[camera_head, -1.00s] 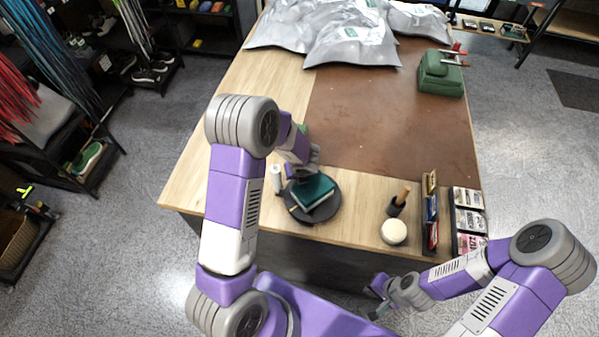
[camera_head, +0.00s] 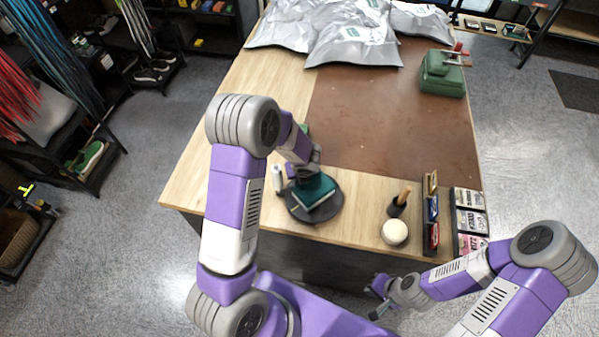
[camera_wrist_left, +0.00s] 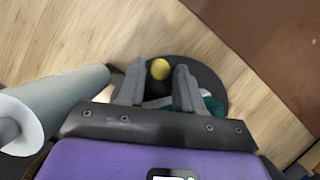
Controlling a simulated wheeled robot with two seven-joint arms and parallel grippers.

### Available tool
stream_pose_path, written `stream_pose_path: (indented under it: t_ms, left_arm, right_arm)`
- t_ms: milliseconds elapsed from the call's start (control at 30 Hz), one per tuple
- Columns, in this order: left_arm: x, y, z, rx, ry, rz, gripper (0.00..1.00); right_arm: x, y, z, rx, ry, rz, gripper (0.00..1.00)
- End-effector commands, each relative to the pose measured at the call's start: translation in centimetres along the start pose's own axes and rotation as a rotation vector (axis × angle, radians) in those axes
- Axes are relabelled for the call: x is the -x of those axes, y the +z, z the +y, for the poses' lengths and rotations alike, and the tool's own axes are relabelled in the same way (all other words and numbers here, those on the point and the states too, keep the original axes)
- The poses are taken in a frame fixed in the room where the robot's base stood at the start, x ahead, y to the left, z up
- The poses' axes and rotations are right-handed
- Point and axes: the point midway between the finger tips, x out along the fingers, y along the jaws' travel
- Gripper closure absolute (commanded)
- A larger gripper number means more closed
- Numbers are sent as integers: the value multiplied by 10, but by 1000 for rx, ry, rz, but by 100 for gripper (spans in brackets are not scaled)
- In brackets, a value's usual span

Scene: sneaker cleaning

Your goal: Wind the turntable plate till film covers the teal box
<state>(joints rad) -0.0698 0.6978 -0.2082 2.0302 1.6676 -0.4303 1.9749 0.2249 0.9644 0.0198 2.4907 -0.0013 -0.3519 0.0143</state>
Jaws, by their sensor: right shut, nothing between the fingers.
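The teal box (camera_head: 318,193) lies on the dark round turntable plate (camera_head: 331,212) near the table's front edge. In the left wrist view the plate (camera_wrist_left: 215,77) shows beyond my left gripper (camera_wrist_left: 160,75), with a sliver of the teal box (camera_wrist_left: 213,105) behind a finger. The left fingers stand apart, with a yellow knob (camera_wrist_left: 160,69) in line with the gap; whether they touch it is unclear. A pale roll (camera_head: 277,179) stands left of the plate and looms large in the left wrist view (camera_wrist_left: 60,105). My right gripper (camera_head: 376,300) is shut and empty, off the table's front edge.
A brush with a dark handle (camera_head: 399,203) and a round cream item (camera_head: 395,232) stand right of the plate. Small racks (camera_head: 431,215) line the right edge. A green case (camera_head: 442,75) and silver bags (camera_head: 350,40) lie farther back. The brown mat (camera_head: 390,120) is mostly clear.

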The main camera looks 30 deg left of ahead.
Motion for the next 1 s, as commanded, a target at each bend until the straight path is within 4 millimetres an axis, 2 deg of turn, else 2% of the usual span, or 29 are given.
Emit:
stream_pose_path:
  t_ms: [400, 567, 800, 867, 1000]
  left_arm:
    - [64, 1, -2, 0, -4, -2, 64]
    - [74, 0, -1, 0, -2, 0, 64]
    - [74, -1, -1, -1, -2, 0, 64]
    - [74, -1, -1, -1, -2, 0, 72]
    - [73, -1, -1, -9, -2, 0, 94]
  right_arm:
    - [12, 0, -5, 0, 0, 0, 100]
    - [14, 1, -5, 0, 0, 0, 100]
    - [13, 0, -5, 0, 0, 0, 100]
    - [13, 0, -5, 0, 0, 0, 100]
    - [13, 0, -5, 0, 0, 1, 100]
